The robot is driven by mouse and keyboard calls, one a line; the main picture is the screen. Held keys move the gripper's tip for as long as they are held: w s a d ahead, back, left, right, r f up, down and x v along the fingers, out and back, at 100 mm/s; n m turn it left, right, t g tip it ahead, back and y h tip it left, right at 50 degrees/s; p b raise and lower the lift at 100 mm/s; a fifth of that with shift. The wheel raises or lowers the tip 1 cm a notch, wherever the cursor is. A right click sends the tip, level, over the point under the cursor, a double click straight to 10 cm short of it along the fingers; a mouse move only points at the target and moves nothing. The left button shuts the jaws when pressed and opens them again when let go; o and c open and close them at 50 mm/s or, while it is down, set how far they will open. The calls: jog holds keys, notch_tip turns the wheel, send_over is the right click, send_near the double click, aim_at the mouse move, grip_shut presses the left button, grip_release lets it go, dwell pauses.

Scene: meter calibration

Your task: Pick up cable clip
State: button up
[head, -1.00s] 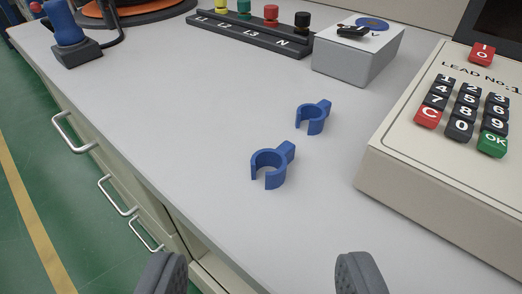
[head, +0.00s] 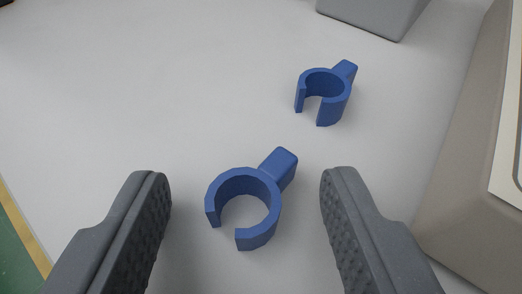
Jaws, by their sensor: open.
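Two blue cable clips lie on the light grey worktop, each an open ring with a short tab pointing up and to the right. The nearer cable clip (head: 267,212) lies between my two fingers in the picture, its ring opening facing the lower left. The farther cable clip (head: 334,92) is above and to the right, beyond my fingertips. My gripper (head: 248,180) is open, with one dark grey ridged finger on each side of the nearer clip. Both fingers show a gap to that clip. I cannot tell how high the fingers are above the worktop.
A beige keypad unit (head: 468,150) stands close to the right of my right finger. A grey box (head: 375,14) stands at the top right. The worktop (head: 130,80) is clear on the left, with green floor past its edge at the lower left.

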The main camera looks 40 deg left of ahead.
jog(key=c, duration=1.1)
grip_shut()
